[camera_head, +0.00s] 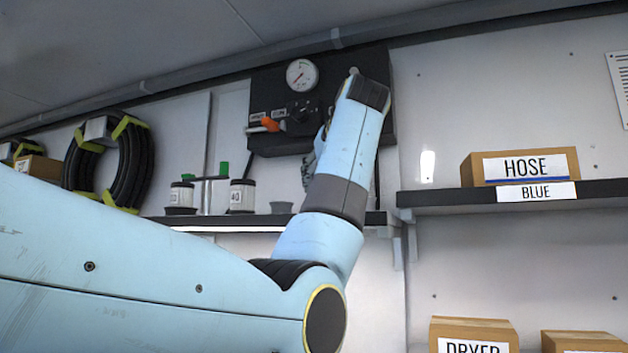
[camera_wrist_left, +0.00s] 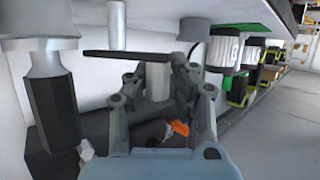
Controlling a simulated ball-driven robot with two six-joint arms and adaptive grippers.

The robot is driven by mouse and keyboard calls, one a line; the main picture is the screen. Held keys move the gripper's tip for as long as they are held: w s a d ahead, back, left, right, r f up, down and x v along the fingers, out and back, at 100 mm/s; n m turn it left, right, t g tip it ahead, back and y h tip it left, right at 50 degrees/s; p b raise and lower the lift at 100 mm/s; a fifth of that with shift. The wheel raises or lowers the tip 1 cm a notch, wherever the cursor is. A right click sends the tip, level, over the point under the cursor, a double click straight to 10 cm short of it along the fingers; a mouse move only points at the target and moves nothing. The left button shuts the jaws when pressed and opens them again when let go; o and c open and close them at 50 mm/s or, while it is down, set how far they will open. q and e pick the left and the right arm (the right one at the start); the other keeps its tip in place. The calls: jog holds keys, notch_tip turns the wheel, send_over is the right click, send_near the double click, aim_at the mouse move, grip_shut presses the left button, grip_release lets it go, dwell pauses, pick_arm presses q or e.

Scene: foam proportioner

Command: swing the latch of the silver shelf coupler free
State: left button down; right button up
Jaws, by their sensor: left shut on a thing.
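My left gripper (camera_wrist_left: 163,70) is shut on a part at a dark flat bar (camera_wrist_left: 110,53), which I take to be the latch of the silver shelf coupler. The bar runs sideways across the fingertips in the left wrist view, and the fingers hide part of it. A pale grey cylinder (camera_wrist_left: 158,85) shows between the fingers. In the head view the left gripper (camera_head: 308,168) is mostly hidden behind my forearm, just above the shelf (camera_head: 240,222). The coupler cannot be made out there. My right gripper is not in view.
A dark panel (camera_head: 262,90) with a gauge (camera_head: 302,75) and an orange handle (camera_head: 270,124) is behind my arm. White jars (camera_head: 242,196) stand left of the gripper. A HOSE box (camera_head: 476,170) sits on the right shelf (camera_head: 440,197). A silver fitting (camera_wrist_left: 45,60) is close at left in the wrist view.

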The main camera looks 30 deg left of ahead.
pick_arm(q)
jog(key=shift+d+r+n+g+y, duration=0.15)
jog(key=shift+d+n+g+y, duration=0.2)
jog(key=shift+n+g+y, duration=0.25)
jog(key=c, duration=1.5)
grip_release()
jog(key=o, duration=0.3)
jog(key=shift+w+d, duration=0.15)
jog(key=shift+o, duration=0.2)
